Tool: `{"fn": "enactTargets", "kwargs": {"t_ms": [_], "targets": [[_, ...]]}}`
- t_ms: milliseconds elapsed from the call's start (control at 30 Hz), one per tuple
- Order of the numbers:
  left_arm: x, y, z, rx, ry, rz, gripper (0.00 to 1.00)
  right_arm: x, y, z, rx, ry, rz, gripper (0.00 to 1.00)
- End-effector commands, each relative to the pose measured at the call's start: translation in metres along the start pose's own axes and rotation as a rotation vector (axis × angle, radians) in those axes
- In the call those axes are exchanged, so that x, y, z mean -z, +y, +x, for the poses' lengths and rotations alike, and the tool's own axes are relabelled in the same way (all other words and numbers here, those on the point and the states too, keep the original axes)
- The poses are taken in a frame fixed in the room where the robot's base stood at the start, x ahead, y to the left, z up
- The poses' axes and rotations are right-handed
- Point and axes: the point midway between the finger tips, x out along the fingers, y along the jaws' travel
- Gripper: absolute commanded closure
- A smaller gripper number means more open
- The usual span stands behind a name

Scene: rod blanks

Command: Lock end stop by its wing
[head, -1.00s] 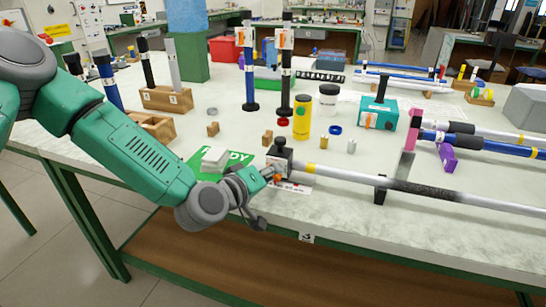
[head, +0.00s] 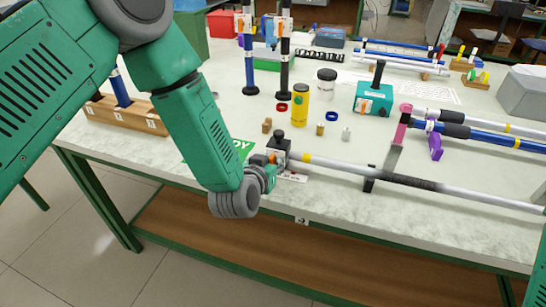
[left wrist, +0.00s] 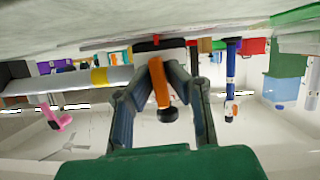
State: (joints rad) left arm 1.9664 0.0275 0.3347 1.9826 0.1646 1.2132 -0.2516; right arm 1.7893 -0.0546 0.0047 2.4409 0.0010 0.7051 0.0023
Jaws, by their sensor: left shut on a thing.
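The end stop (head: 279,146), a dark block with a black knob on top, stands at the left end of a long grey rod (head: 340,165) with a yellow band. Its orange wing (left wrist: 160,80) sits between my left gripper's fingers in the left wrist view. My left gripper (head: 268,166) is shut on this wing at the near left side of the block. The left forearm comes down steeply from the upper left. The wrist hides part of the end stop's near side. My right gripper is out of view.
A black support (head: 369,179) stands under the rod. A yellow cylinder (head: 300,105), a teal box (head: 373,99) and small blocks stand behind it. A wooden rack (head: 130,117) is at left. The table's front edge is close to the gripper.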

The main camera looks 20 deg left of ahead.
Motion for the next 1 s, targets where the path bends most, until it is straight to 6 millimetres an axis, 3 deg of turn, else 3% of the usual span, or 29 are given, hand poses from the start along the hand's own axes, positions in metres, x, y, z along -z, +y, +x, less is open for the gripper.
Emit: {"fn": "enactTargets", "kwargs": {"t_ms": [767, 800, 833, 1000], "targets": [[-0.0091, -0.0003, -0.0018, 0.037, -0.021, 0.092, 1.00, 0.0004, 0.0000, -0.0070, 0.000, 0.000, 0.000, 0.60], [-0.0089, -0.0003, -0.0018, 0.037, -0.021, 0.092, 0.79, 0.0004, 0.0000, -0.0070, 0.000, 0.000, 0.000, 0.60], [-0.0087, -0.0003, -0.0018, 0.037, -0.020, 0.092, 0.70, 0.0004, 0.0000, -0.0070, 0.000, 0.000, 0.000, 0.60], [-0.0053, 0.0001, -0.0017, 0.037, -0.012, 0.091, 0.70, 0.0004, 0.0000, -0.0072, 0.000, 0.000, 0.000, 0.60]]}}
